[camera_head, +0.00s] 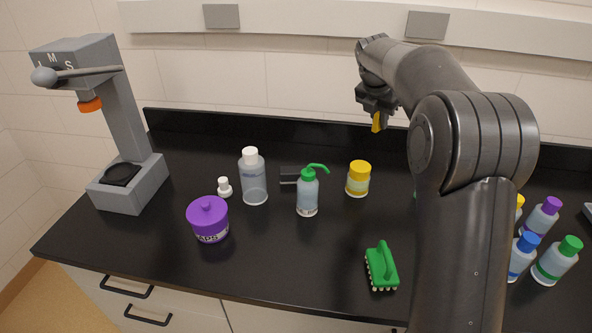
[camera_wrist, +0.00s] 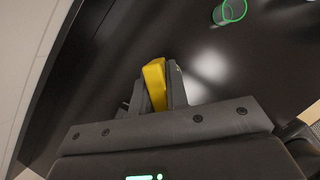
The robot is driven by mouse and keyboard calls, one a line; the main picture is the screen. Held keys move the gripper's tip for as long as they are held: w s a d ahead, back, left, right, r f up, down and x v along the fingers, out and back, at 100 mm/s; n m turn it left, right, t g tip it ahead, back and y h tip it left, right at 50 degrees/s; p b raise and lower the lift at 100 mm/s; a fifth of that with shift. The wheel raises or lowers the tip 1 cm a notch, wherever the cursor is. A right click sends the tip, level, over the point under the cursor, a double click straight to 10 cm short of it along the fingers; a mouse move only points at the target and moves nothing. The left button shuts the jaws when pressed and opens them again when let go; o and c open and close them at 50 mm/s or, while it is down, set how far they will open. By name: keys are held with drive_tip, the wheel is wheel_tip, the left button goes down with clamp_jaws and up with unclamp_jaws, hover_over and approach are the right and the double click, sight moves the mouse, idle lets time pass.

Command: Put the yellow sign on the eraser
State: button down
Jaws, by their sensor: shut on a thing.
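The yellow sign (camera_head: 377,122) is a small yellow piece hanging below my gripper (camera_head: 374,108), high above the back of the bench. In the wrist view the sign (camera_wrist: 154,84) is pinched between the two dark fingers of my gripper (camera_wrist: 160,90), which is shut on it. Its face and any lettering cannot be made out. A dark block (camera_head: 290,174), which looks like the eraser, lies on the black bench behind the green-spouted wash bottle, left of and below my gripper. The bottle partly hides it. It is not recognisable in the wrist view.
The wash bottle (camera_head: 307,194) stands close in front of the dark block. A clear bottle (camera_head: 254,180) is to its left and a yellow-lidded jar (camera_head: 358,180) to its right. A green brush (camera_head: 381,267) lies in front. A green-rimmed container (camera_wrist: 231,11) shows in the wrist view.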

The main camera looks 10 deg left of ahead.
drive_tip(key=s+a+n, duration=0.3)
drive_tip(key=a, duration=0.9)
hover_over(296, 167)
drive_tip(key=s, duration=0.1)
drive_tip(key=shift+y, duration=0.4)
wheel_tip(296, 167, down, 12)
drive_tip(key=shift+s+a+r, duration=0.15)
drive_tip(key=shift+a, duration=0.1)
drive_tip(key=shift+t, duration=0.3)
drive_tip(key=shift+f, duration=2.1)
drive_tip(key=shift+f, duration=0.15)
drive_tip(key=c, duration=1.4)
unclamp_jaws()
